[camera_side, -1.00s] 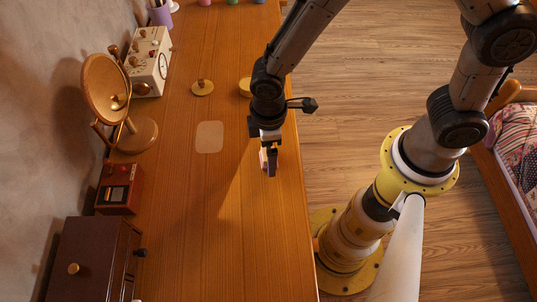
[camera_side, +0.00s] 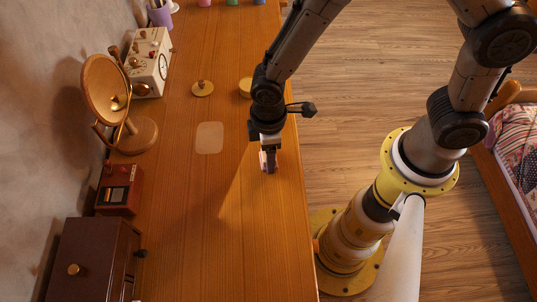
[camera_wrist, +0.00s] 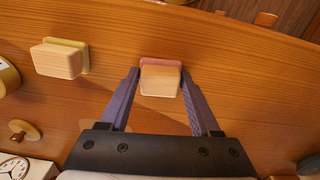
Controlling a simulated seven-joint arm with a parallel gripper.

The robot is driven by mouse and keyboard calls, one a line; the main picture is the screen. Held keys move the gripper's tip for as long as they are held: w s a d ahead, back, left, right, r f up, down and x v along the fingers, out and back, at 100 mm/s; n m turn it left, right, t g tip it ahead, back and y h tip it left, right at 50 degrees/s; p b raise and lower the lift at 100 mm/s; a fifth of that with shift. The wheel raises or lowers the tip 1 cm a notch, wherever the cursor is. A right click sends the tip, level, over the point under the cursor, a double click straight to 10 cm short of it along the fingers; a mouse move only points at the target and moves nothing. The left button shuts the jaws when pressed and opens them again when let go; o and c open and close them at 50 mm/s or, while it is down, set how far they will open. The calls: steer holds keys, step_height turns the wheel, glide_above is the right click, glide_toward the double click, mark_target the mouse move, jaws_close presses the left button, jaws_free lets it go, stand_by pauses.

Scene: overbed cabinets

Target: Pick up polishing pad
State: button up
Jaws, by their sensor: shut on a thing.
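The polishing pad (camera_wrist: 160,78) is a pale wooden block with a pink pad layer along its far side. In the wrist view it sits between the tips of my two purple-grey fingers. My gripper (camera_wrist: 160,92) is shut on it. In the side view my gripper (camera_side: 268,162) points down near the table's right edge, and a bit of pink shows at its fingers. The arm hides most of the pad there, and I cannot tell whether it touches the table.
A similar block with a yellow-green layer (camera_wrist: 60,59) stands left in the wrist view. The wooden table (camera_side: 200,220) has a pale rounded patch (camera_side: 209,137). The front middle is clear.

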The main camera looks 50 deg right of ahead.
steer(key=shift+r, duration=0.1)
steer(key=shift+r, duration=0.65)
steer(key=s+d+r, duration=0.8)
steer(key=s+r, duration=0.3)
steer(key=shift+s+r, duration=0.2)
steer(key=shift+r, duration=0.05)
steer(key=o, duration=0.7)
steer(key=c, duration=0.6)
steer(key=shift+o, duration=0.2)
